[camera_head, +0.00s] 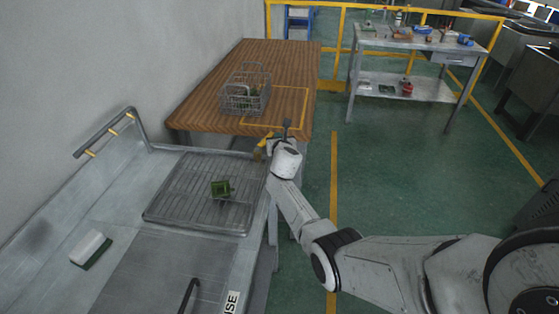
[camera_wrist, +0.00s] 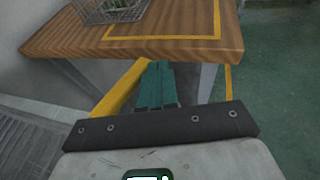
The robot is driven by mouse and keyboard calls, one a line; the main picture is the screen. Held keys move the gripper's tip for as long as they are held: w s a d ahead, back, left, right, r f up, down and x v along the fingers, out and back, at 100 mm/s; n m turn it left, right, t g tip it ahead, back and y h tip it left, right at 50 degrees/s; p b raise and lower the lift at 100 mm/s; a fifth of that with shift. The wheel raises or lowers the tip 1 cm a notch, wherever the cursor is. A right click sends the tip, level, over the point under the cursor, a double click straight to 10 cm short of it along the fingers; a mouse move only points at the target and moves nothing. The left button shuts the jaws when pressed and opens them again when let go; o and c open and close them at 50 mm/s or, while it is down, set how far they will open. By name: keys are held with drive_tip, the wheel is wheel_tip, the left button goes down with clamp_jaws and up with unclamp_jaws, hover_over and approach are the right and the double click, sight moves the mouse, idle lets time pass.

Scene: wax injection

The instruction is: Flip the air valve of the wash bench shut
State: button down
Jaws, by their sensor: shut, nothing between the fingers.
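The wash bench (camera_head: 165,265) fills the lower left of the head view. A yellow lever, apparently its air valve handle (camera_head: 262,146), shows at the bench's far right corner; its pivot is hidden. In the wrist view the yellow handle (camera_wrist: 122,88) slants up to the right, just left of my gripper (camera_wrist: 157,82). My teal fingers are together and empty, beside the handle; I cannot tell whether they touch it. In the head view my white wrist is right of the handle, and the fingers are mostly hidden.
A wooden table (camera_head: 210,95) with a wire basket (camera_head: 246,94) stands just beyond the bench. A green piece (camera_head: 221,188) lies on the bench's grate, and a white-and-green brush (camera_head: 90,248) lies at left. Open green floor lies to the right.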

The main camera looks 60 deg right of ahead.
drive_tip(key=shift+w+d+n+t+y, duration=0.25)
drive_tip(key=shift+w+n+t+y, duration=0.1)
drive_tip(key=shift+w, duration=0.3)
drive_tip(key=shift+w+d+n+t+y, duration=0.25)
drive_tip(key=shift+w+n+t, duration=0.1)
drive_tip(key=shift+w, duration=0.25)
